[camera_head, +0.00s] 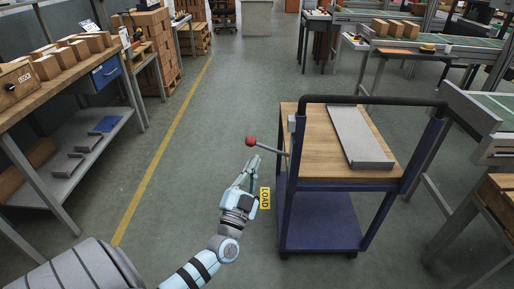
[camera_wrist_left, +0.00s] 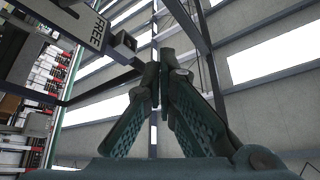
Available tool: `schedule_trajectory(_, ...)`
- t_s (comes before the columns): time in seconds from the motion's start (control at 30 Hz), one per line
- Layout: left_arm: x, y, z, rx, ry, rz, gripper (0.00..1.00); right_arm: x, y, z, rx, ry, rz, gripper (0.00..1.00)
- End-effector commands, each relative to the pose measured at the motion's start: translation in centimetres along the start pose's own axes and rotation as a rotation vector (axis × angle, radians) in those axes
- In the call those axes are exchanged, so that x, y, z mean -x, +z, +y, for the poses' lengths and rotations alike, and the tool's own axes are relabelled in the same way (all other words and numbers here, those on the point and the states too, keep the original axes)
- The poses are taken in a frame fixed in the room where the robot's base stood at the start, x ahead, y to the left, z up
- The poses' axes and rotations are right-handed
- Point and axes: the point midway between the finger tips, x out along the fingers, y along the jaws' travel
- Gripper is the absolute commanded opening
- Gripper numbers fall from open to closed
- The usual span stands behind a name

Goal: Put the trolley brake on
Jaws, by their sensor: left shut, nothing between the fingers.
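The trolley (camera_head: 327,206) has a dark blue frame, a wooden top and a dark push handle (camera_head: 372,100). A grey brake lever (camera_head: 270,148) with a red knob (camera_head: 251,141) sticks out to the left from its left side. My left gripper (camera_head: 254,162) is shut and empty, just below the lever in the head view and left of the trolley. I cannot tell whether it touches the lever. In the left wrist view the closed fingers (camera_wrist_left: 160,75) point up, and a FREE label (camera_wrist_left: 98,32) shows at upper left. My right gripper is not in view.
A grey metal piece (camera_head: 360,138) lies on the trolley top. A yellow LOAD sign (camera_head: 265,198) shows beside my gripper. A workbench (camera_head: 75,80) with boxes stands at left, and conveyor tables (camera_head: 480,113) stand at right. The floor left of the trolley is clear.

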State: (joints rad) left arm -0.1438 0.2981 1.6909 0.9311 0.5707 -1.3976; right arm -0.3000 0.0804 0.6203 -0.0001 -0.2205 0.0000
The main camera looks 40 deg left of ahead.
Motion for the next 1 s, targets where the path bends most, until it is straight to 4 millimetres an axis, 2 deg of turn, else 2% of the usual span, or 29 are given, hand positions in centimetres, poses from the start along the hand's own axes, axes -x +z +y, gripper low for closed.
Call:
schedule_trajectory(0.17,-1.6,-0.1,0.2,-0.003,0.001,0.001,0.00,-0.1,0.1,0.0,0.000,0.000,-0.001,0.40)
schedule_trajectory(0.57,-9.9,-0.1,0.4,-0.004,0.001,0.001,0.00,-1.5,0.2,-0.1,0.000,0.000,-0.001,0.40)
schedule_trajectory(0.73,-8.8,3.0,0.5,-0.003,0.003,-0.002,0.00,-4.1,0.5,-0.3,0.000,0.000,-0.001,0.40)
schedule_trajectory(1.0,-8.5,4.0,-0.1,0.002,0.001,-0.002,0.00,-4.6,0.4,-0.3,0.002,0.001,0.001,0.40)
